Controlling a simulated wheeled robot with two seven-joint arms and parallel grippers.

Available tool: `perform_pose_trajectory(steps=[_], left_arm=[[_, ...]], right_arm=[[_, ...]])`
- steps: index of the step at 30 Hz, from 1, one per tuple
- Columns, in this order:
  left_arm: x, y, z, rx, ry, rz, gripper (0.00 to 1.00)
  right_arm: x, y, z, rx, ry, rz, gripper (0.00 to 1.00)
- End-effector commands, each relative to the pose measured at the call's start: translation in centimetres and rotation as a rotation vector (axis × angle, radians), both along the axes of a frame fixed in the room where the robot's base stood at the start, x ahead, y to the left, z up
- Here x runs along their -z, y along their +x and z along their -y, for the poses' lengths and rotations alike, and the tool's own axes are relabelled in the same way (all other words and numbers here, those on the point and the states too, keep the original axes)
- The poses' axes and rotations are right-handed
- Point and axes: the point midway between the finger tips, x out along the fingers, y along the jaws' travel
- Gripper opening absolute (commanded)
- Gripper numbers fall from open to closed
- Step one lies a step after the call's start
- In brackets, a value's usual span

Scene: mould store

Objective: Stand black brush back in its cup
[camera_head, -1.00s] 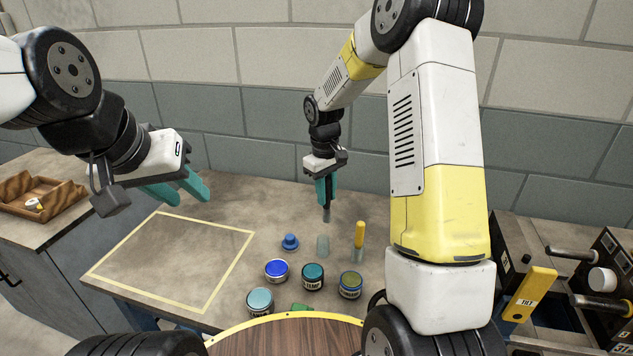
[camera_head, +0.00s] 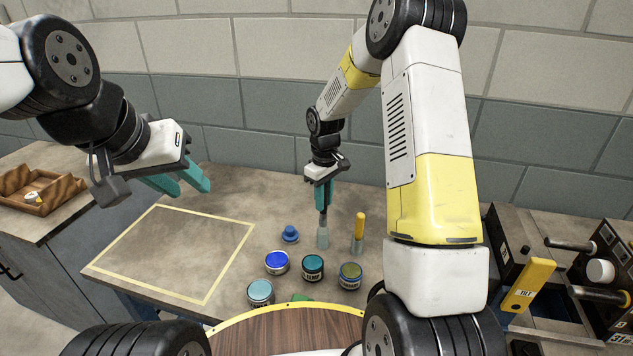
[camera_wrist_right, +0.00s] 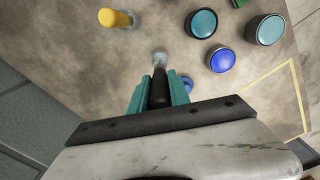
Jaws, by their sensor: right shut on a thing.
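My right gripper (camera_head: 324,207) is shut on the black brush (camera_wrist_right: 158,91), whose dark handle shows between the teal fingers in the right wrist view. The brush hangs upright with its lower end down at the clear cup (camera_head: 323,239). The cup also shows in the right wrist view (camera_wrist_right: 160,59), just past the fingertips. I cannot tell whether the brush end is inside the cup or just at its mouth. My left gripper (camera_head: 192,191) is open and empty, above the left part of the table.
A yellow-handled brush (camera_head: 360,226) stands in another clear cup beside it. A blue knobbed piece (camera_head: 290,234) and several paint jars (camera_head: 313,266) stand close by. The yellow-outlined area (camera_head: 170,254) at left is empty. A wooden tray (camera_head: 45,203) is far left.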

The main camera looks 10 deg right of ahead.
Motion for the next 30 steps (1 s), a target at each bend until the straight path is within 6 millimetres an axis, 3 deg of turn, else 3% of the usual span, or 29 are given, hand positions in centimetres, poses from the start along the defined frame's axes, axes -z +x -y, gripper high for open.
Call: perform_pose_trajectory(steps=[18, 30], left_arm=[[0.0, 0.0, 0.0, 0.000, 0.000, 0.000, 0.36], [0.0, 0.0, 0.0, 0.000, 0.000, 0.000, 0.36]], right_arm=[[4.9, -0.1, 0.0, -0.001, -0.001, -0.002, 0.00], [5.9, 0.0, 0.0, -0.001, 0.000, 0.000, 0.00]])
